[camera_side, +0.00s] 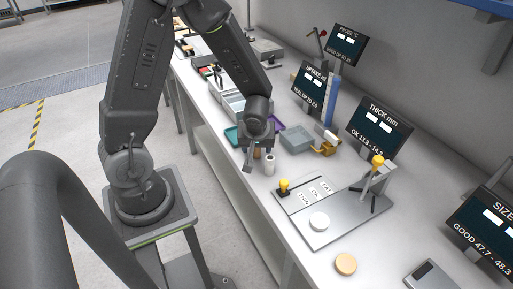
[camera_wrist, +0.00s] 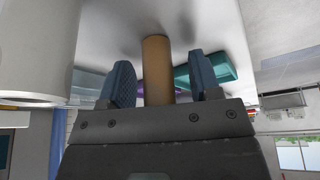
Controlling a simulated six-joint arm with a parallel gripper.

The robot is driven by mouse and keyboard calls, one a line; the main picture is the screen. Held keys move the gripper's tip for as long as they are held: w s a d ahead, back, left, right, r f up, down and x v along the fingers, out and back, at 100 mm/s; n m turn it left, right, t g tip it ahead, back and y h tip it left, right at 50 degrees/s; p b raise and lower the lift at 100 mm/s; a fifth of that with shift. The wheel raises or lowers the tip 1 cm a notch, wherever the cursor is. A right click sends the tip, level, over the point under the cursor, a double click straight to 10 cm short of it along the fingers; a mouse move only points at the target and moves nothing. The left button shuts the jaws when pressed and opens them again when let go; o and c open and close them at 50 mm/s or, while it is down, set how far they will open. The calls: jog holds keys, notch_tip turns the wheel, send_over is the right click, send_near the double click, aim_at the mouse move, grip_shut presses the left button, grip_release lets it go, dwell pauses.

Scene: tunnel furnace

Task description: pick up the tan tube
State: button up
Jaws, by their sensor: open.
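The tan tube (camera_wrist: 157,68) stands between the two fingers of my gripper (camera_wrist: 160,82) in the wrist view. The fingers are open, with a visible gap on each side of the tube. In the side view my gripper (camera_side: 256,148) is low over the bench, and the tan tube is mostly hidden there by the gripper. A white tube (camera_side: 269,166) stands close beside the gripper. It also shows large at the left of the wrist view (camera_wrist: 35,45).
A teal tray (camera_side: 232,136) and a purple tray (camera_side: 279,125) lie behind the gripper. A grey box (camera_side: 297,138) is to the right. A grey plate (camera_side: 345,217) with a yellow-knobbed stamp (camera_side: 284,186) lies nearer. Several display screens line the back of the bench.

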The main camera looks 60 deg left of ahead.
jog(key=c, duration=1)
